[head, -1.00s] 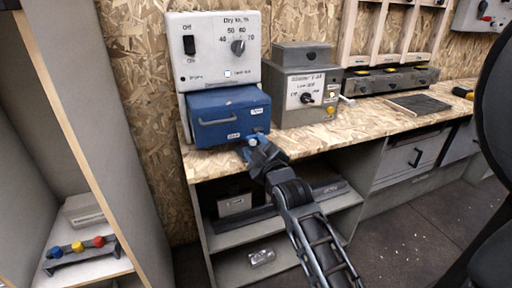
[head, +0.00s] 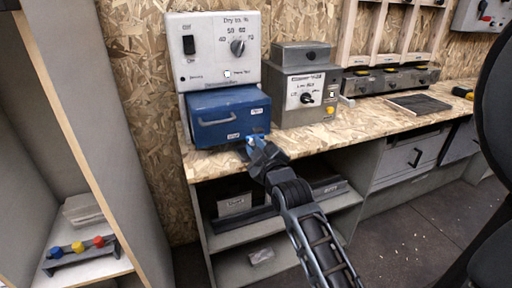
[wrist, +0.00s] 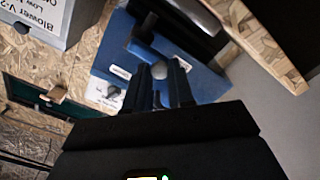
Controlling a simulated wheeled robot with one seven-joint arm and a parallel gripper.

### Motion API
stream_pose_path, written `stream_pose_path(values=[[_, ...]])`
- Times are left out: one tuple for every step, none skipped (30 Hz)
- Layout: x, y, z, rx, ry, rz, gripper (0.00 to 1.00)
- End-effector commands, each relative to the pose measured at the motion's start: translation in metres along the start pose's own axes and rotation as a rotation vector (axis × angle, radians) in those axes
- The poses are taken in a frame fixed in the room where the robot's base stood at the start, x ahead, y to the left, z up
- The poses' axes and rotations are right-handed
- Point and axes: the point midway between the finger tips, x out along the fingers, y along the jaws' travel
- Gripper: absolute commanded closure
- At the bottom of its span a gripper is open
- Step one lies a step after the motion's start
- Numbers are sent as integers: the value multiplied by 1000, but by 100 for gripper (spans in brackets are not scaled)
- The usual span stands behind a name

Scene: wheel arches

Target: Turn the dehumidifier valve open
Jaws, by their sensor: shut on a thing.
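The dehumidifier (head: 212,47) is a white panel with a black switch and a dial, above a blue tank box (head: 205,104) with a bar handle. Its valve is a small part at the tank's lower right front, mostly hidden by my gripper in the head view. In the wrist view a grey rounded valve knob (wrist: 159,69) sits between my fingertips, against the blue face. My gripper (head: 252,143) is shut on it at the bench's front edge; it also shows in the wrist view (wrist: 160,84). The valve's exact angle cannot be told.
A grey blower box (head: 303,95) with a black knob and yellow button stands right of the tank. The wooden bench (head: 350,126) has clear room along its front. Shelves below hold boxes. A tall cabinet at left holds a rack with coloured knobs (head: 78,248).

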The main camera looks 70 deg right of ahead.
Motion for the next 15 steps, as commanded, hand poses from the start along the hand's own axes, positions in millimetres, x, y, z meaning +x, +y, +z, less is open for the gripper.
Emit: stream_pose_path(values=[[0, 0, -1, 10, 0, -1, 100], [0, 1, -1, 19, 0, -1, 100], [0, 1, -2, 35, 0, -1, 100], [0, 2, -2, 47, 0, -1, 100], [0, 2, -3, 62, 0, -1, 100], [0, 3, -3, 84, 1, -1, 100], [0, 3, -4, 103, 1, -1, 100], [0, 4, -5, 123, 1, -1, 100], [0, 5, -5, 152, 0, -2, 100], [0, 6, -6, 176, 0, -2, 100], [0, 6, -6, 201, 0, -2, 100], [0, 7, -7, 236, 0, -2, 100], [0, 8, -8, 264, 0, -2, 100], [0, 9, -8, 292, -1, -2, 100], [0, 10, -8, 330, -1, -2, 100]])
